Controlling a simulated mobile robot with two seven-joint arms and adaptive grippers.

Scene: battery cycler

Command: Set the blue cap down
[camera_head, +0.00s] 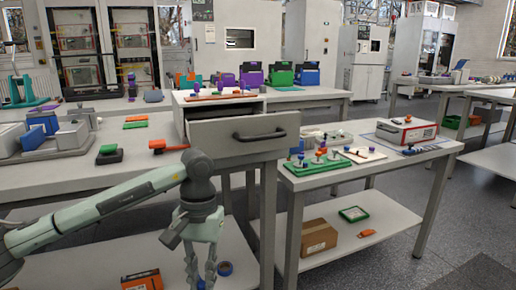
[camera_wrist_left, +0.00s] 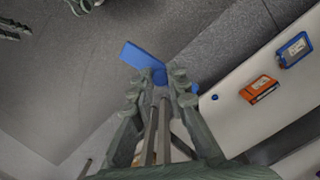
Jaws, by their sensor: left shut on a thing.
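My left gripper (camera_head: 201,284) hangs in front of the near table, pointing down, with its fingertips at the bottom edge of the head view. In the left wrist view its fingers (camera_wrist_left: 161,88) are closed around part of a blue piece, the blue cap (camera_wrist_left: 141,54). A flat, bar-like part of the cap sticks out beyond the fingertips to the upper left; the gripped part is mostly hidden.
An orange box (camera_head: 141,279) and a round blue thing (camera_head: 225,268) lie on the near table's lower shelf. An open drawer (camera_head: 242,139) juts out above. A side table (camera_head: 425,148) with a green board (camera_head: 318,166) stands right. Grey floor (camera_wrist_left: 70,70) lies below my gripper.

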